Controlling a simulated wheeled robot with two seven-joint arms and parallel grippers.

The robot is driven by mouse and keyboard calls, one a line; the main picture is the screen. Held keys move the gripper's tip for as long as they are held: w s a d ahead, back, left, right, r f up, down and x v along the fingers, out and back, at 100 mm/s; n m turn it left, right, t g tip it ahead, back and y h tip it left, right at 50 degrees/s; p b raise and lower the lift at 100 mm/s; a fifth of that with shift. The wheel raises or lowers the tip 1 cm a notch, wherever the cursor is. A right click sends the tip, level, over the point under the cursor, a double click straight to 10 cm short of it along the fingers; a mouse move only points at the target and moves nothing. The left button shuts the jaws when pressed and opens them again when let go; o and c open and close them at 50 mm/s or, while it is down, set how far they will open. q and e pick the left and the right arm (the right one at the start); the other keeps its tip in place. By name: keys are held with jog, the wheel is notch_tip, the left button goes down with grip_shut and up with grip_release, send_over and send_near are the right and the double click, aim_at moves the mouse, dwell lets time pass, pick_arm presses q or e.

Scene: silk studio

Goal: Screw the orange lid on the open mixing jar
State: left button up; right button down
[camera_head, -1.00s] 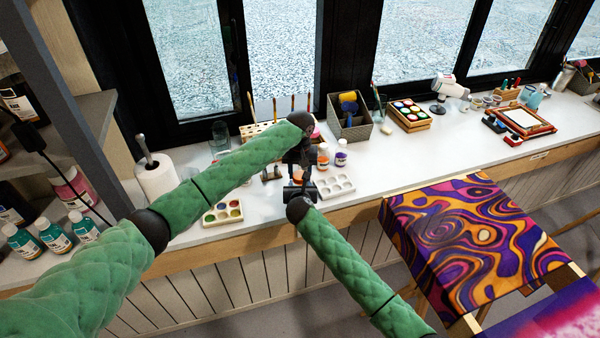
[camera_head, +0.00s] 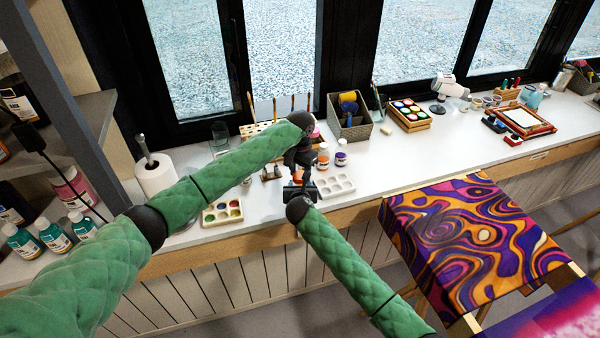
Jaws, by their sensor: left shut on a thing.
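My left gripper (camera_head: 298,174) points down over the counter and is shut on the orange lid (camera_head: 302,176), of which only a small patch shows between the dark fingers. My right gripper (camera_head: 299,190) is just below and in front of it, at the counter's front part. Its fingers are mostly hidden by its own wrist, so I cannot tell whether it is open or shut. The mixing jar is not clearly visible; it may be hidden behind the two grippers. Whether the lid touches the jar cannot be seen.
A white palette (camera_head: 335,187) lies close to the right of the grippers, and a paint palette (camera_head: 222,212) lies to the left. Small paint bottles (camera_head: 341,159) stand just behind. A paper towel roll (camera_head: 156,178) stands farther left.

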pick_arm(q)
jog(key=o, duration=1.1)
jog(key=shift+r, duration=2.25)
jog(key=shift+r, duration=0.1)
jog(key=shift+c, duration=0.5)
jog(key=shift+w+r, duration=0.1)
jog(key=shift+r, duration=0.2)
jog(key=shift+r+n, duration=1)
jog(key=shift+r, duration=0.35)
jog(key=shift+f, duration=0.1)
